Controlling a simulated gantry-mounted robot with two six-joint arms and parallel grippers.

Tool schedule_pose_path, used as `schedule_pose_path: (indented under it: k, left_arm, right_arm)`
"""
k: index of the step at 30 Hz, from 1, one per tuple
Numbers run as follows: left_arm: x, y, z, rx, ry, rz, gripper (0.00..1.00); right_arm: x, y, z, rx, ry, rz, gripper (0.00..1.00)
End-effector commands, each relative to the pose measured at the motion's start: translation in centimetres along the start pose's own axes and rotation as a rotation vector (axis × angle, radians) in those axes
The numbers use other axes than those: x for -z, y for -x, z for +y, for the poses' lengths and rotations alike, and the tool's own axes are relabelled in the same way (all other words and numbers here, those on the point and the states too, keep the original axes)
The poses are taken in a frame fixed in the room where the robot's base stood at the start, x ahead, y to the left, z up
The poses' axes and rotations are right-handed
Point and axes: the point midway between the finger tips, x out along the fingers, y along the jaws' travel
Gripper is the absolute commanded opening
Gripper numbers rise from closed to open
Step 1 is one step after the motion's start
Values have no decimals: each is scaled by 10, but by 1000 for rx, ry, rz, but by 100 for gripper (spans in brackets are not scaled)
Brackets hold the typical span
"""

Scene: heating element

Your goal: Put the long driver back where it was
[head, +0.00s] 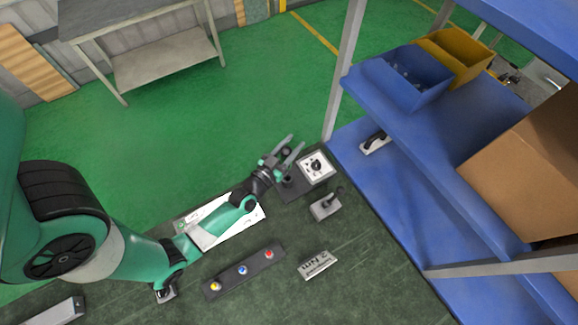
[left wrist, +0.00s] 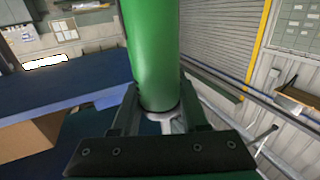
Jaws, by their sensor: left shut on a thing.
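My left gripper (head: 283,153) is at the far edge of the dark workbench, by a white square plate with a black dial (head: 316,165). In the left wrist view it is shut on a green cylindrical handle (left wrist: 152,50), seemingly the long driver, with a pale metal part (left wrist: 168,123) at its near end. In the head view the driver is hard to make out between the fingers. The right gripper is not in view.
On the bench are a strip with yellow, blue and red buttons (head: 242,270), a "2 Nm" block (head: 318,264), a grey block with a black knob (head: 326,206) and a white sheet (head: 232,222). Right stands a blue shelf (head: 385,215) with a blue bin (head: 405,85) and cardboard box (head: 530,165).

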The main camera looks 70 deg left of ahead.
Motion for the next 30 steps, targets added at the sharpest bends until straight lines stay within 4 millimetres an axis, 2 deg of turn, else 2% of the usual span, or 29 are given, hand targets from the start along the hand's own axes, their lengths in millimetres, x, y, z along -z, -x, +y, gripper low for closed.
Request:
schedule_pose_path:
  k: [1,3,6,10,16,29,30]
  left_arm:
    - [-14,-1,0,1,0,2,0]
    - [-28,-1,0,0,0,2,0]
    - [-37,-1,0,0,0,3,0]
    - [-38,-1,0,1,1,4,0]
    - [-72,-1,0,1,0,2,0]
    - [-79,-1,0,0,1,4,0]
    - [-79,0,0,0,1,1,47]
  right_arm:
    - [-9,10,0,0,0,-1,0]
    - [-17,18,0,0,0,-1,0]
    - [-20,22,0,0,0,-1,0]
    - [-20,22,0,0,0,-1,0]
    - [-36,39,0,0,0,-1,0]
    - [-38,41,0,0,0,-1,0]
    - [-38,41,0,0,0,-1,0]
